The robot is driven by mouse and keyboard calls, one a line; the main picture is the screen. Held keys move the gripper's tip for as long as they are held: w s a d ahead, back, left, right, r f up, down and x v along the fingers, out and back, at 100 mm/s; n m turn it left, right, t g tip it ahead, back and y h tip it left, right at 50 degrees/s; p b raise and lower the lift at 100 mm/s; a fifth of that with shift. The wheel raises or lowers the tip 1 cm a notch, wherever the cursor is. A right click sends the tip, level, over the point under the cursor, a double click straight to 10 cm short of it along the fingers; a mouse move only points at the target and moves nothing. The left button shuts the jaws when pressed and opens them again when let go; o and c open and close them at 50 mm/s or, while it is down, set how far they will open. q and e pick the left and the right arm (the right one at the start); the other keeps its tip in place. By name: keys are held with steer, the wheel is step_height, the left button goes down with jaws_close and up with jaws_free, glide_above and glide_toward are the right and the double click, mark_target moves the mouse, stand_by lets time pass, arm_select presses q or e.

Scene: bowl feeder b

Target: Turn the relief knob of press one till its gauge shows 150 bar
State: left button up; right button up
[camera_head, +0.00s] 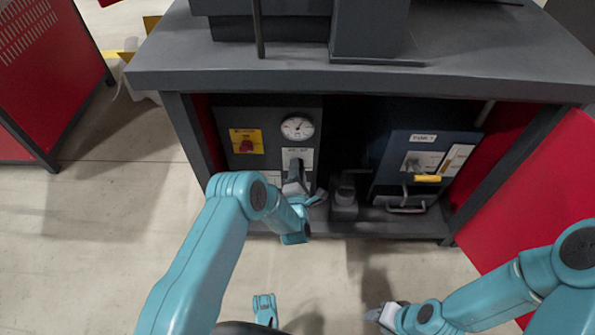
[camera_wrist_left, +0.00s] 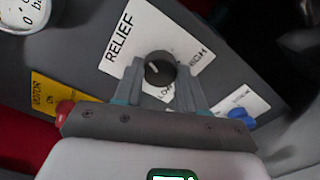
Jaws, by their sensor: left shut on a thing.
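The relief knob (camera_wrist_left: 160,69) is a small round dark knob with a pale pointer line, on a white plate (camera_wrist_left: 128,42) marked RELIEF, with LOW and HIGH. My left gripper (camera_wrist_left: 159,76) is shut on it, one finger on each side. In the wrist view the gauge (camera_wrist_left: 22,12) is cut off. My right gripper (camera_head: 376,314) is low, away from the panel.
A red switch on a yellow plate (camera_head: 246,141) is left of the gauge. A dark blue unit (camera_head: 418,150) with a yellow handle stands at right under the bench top (camera_head: 350,75). Red panels flank the bench. The floor in front is clear.

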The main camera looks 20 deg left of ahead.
arm_select(q)
steer(key=o, duration=1.1)
steer(key=shift+c, duration=0.2)
steer(key=shift+s, duration=0.15)
arm_select(e)
steer(key=shift+r, duration=0.1)
arm_select(q)
steer(key=p+v, duration=0.8)
steer(key=v, duration=0.8)
steer(key=shift+p, duration=0.4)
arm_select(e)
step_height(320, 180, up, 8)
steer(key=s+a, duration=0.1)
steer(key=shift+s+a+n+g, duration=0.15)
steer(key=shift+s+n+g, duration=0.15)
